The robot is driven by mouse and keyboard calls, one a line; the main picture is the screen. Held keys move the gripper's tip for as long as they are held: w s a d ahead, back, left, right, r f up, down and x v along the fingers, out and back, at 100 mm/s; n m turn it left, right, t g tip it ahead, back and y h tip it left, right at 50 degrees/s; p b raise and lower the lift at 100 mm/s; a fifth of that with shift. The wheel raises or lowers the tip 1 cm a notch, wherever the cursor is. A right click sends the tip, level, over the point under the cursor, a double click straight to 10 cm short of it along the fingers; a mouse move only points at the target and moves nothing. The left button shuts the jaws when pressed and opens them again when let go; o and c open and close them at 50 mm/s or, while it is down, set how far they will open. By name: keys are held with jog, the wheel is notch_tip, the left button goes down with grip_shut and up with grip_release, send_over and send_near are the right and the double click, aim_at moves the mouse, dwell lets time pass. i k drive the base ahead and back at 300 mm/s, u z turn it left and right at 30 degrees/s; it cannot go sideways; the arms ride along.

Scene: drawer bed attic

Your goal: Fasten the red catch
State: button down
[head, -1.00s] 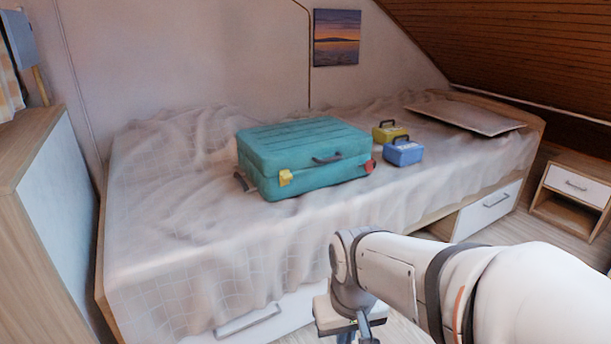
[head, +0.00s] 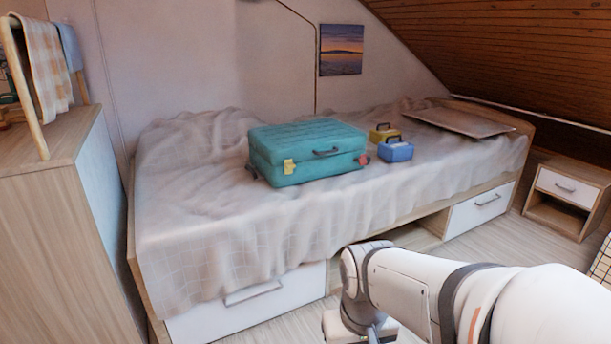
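A teal suitcase (head: 310,155) lies flat on the bed, its lid down, with a handle on its front side. The red catch (head: 364,159) is at the right end of its front side. It is too small to tell whether it is fastened. A yellow catch (head: 290,166) is at the left front. My gripper is at the bottom edge of the view (head: 378,338), below and in front of the bed, away from the suitcase. Its fingertips are cut off, so its opening cannot be seen.
A blue box (head: 396,150) and a yellow box (head: 384,134) stand right of the suitcase on the bed (head: 230,250). A wooden cabinet (head: 45,200) is at the left. A nightstand (head: 566,195) is at the right. Floor (head: 470,250) shows before the bed.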

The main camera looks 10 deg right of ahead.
aim_at(362, 160)
jog(key=z, duration=0.15)
jog(key=i, duration=0.95)
jog(key=u, duration=0.1)
